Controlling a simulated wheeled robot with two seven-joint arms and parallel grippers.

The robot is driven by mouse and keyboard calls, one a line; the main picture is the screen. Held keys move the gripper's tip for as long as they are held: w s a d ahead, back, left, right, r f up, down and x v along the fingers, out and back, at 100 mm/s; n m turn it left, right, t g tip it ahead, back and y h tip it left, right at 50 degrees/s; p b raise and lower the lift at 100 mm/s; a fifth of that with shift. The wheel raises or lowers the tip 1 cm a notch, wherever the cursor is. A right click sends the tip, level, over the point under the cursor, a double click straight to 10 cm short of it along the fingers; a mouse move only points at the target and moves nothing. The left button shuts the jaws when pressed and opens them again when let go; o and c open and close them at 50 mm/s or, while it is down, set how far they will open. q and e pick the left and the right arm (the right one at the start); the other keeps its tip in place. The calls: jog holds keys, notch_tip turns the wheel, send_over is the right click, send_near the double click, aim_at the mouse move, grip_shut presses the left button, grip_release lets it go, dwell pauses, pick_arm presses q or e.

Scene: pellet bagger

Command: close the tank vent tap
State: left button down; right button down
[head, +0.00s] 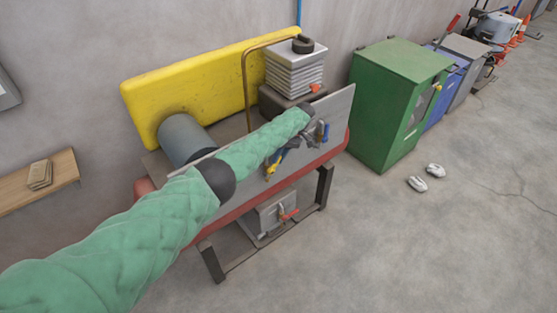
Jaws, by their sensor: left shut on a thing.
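My left arm reaches in from the left to the grey upright panel (340,108) on the front of the bagger bench. My left gripper (316,139) is at the panel's right half, shut on a small blue part (325,132). The gripper hides most of this part, so I cannot tell its full shape or whether it is the vent tap's handle. My right gripper is out of the picture.
A grey box with an orange-red handle (290,214) sits below. A green cabinet (385,120) stands to the right. White shoe-like objects (418,184) lie on the otherwise open floor.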

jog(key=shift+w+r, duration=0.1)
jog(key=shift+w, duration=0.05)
pick_arm(q)
jog(key=c, duration=1.3)
grip_release()
jog(key=shift+d, duration=0.1)
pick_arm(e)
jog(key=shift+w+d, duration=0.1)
pick_arm(q)
jog(key=shift+w+r, duration=0.1)
jog(key=shift+w+d+r+b, duration=0.15)
jog(key=shift+d+r+b, duration=0.1)
jog(key=shift+b, duration=0.1)
jog(key=shift+b+v, duration=0.5)
jog(key=shift+v, duration=2.9)
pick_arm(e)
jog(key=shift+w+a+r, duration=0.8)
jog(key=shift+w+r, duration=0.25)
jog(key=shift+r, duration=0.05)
